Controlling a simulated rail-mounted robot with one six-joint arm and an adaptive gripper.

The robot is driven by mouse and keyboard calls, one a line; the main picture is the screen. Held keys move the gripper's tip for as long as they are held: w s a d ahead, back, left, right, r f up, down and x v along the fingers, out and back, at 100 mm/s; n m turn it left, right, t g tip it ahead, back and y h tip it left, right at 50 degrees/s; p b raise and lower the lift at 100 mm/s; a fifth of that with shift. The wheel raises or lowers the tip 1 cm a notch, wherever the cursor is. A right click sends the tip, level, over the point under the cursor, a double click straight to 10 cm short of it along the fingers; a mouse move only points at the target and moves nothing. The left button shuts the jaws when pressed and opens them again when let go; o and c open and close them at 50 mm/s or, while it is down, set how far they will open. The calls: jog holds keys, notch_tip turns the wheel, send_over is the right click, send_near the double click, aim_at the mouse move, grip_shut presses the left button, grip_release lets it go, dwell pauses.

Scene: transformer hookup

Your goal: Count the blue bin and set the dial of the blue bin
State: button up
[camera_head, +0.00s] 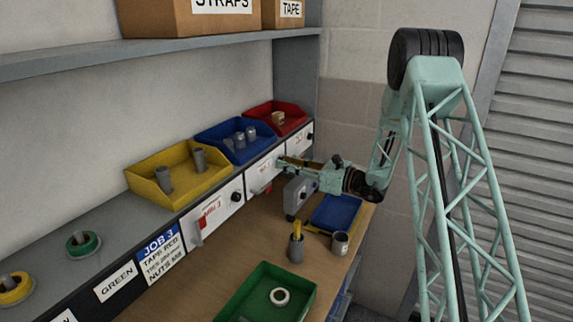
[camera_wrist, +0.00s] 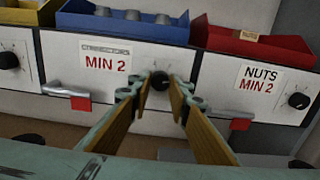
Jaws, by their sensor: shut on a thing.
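The blue bin (camera_head: 212,143) stands on the shelf between the yellow and red bins, with a few grey connectors (camera_head: 239,140) in it. Its front edge shows in the wrist view (camera_wrist: 85,22). Below it is a white panel (camera_wrist: 60,52) labelled CONNECTORS, MIN 2, with a red-tipped lever (camera_wrist: 80,103) at its lower left. The black dial (camera_wrist: 159,80) is at the panel's right end. My gripper (camera_wrist: 159,90) is shut on this dial, one finger on each side. I cannot read the dial's setting. In the head view my gripper (camera_head: 284,163) hides the dial.
The yellow bin (camera_head: 150,185) and red bin (camera_head: 290,112) flank the blue one, each above its own panel. The NUTS MIN 2 panel has a dial (camera_wrist: 299,100). A grey box (camera_head: 298,195), blue tray (camera_head: 337,212), cups (camera_head: 340,243) and green tray (camera_head: 300,290) stand on the bench.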

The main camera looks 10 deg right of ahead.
jog(key=shift+f+n+b, duration=0.1)
jog(key=shift+n+b, duration=0.5)
jog(key=shift+b, duration=0.35)
jog(key=n+b, duration=0.7)
jog(key=b, duration=0.5)
jog(key=shift+n, duration=0.4)
jog(key=shift+n+b, duration=0.5)
jog(key=shift+b, duration=0.4)
jog(key=shift+r, duration=0.2)
jog(key=o, duration=0.9)
jog(key=shift+c, duration=0.2)
jog(key=shift+d, duration=0.15)
jog(key=v, duration=1.1)
jog(key=shift+s+d, duration=0.25)
jog(key=shift+s, duration=0.05)
